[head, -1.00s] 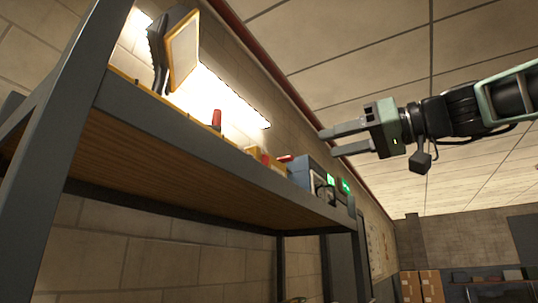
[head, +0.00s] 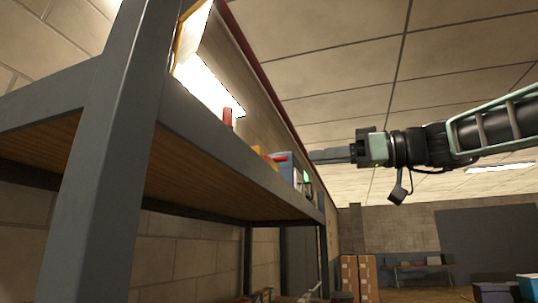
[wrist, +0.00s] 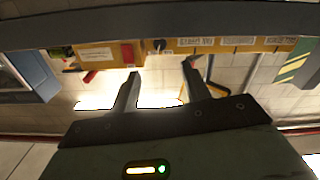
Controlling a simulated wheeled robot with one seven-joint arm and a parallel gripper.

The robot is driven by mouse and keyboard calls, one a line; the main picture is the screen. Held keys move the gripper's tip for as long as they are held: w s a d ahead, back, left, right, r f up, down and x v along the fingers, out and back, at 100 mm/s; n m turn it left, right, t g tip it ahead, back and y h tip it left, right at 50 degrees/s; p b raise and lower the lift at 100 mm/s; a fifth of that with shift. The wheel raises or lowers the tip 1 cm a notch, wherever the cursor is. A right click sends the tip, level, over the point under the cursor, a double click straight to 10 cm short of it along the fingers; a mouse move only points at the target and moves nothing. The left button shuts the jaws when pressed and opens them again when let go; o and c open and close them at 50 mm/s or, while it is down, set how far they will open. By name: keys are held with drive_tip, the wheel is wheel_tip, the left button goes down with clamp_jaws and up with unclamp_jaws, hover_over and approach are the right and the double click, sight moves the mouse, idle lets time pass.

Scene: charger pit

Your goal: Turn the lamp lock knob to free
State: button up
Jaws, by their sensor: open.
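In the head view, my gripper (head: 314,156) is up in the air to the right of the raised shelf, with its fingers seen nearly edge-on. In the wrist view, my gripper (wrist: 160,76) is open and empty. A small dark round knob (wrist: 159,45) on a yellow labelled strip shows ahead, between and beyond the fingertips. I cannot tell for sure that it is the lamp lock knob, nor read its setting. A yellow-framed lamp panel (head: 191,31) stands on the shelf at the upper left, cut off by the frame edge.
The shelf's grey edge (head: 205,150) and thick front post (head: 105,150) hide much of its top. A red upright part (head: 228,116) stands on it. Cardboard boxes (head: 359,278) stand far behind.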

drive_tip(key=p+x, duration=0.4)
drive_tip(key=x, duration=0.6)
drive_tip(key=shift+r+p, duration=0.15)
drive_tip(key=shift+p, duration=0.2)
drive_tip(key=shift+x, duration=0.85)
drive_tip(key=c, duration=1)
drive_tip(key=shift+d+f+m+b, duration=0.1)
drive_tip(key=shift+f+m+b, duration=0.35)
drive_tip(key=shift+m+b, duration=0.6)
drive_tip(key=shift+r+m+b, duration=0.3)
drive_tip(key=shift+m+b, duration=0.7)
drive_tip(key=shift+m, duration=0.25)
drive_tip(key=o, duration=1)
